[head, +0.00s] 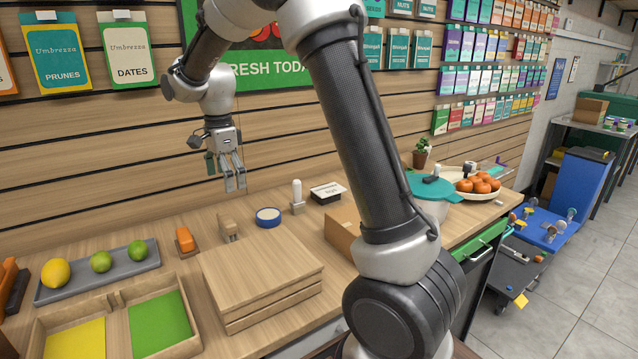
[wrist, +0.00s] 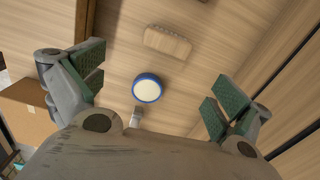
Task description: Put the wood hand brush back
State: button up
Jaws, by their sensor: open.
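The wood hand brush (head: 228,229), a small pale wooden block, stands on the counter behind the flat wooden box. In the wrist view what looks like the same brush (wrist: 167,43) lies beyond the blue-rimmed disc, with a bumpy edge. My gripper (head: 236,187) hangs well above the counter, pointing down, near the slatted wall. Its fingers are spread wide with green pads, and nothing is between them. The brush is below it and apart from it.
A blue-rimmed round disc (head: 268,217), a white-handled tool (head: 297,197) and an orange-topped brush (head: 185,240) stand nearby. A lidded wooden box (head: 262,270), a grey fruit tray (head: 75,293) and an open cardboard box (head: 342,231) crowd the counter. The slatted wall rises behind.

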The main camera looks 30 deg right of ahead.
jog(key=s+d+r+n+t, duration=0.1)
jog(key=s+d+r+n, duration=0.35)
jog(key=s, duration=0.35)
jog(key=s+d+r+n+t, duration=0.1)
jog(key=s+d+r+n, duration=0.4)
jog(key=s, duration=0.3)
jog(key=s+d+n+t, duration=0.1)
jog(key=s+d+n, duration=0.1)
jog(key=s, duration=0.6)
jog(key=s+d+f+n+t, duration=0.1)
jog(key=s+d+n, duration=0.1)
jog(key=s+n, duration=0.3)
jog(key=shift+s+d+f, duration=0.15)
jog(key=shift+s+f, duration=0.05)
jog(key=shift+s, duration=1.65)
jog(key=shift+n, duration=0.25)
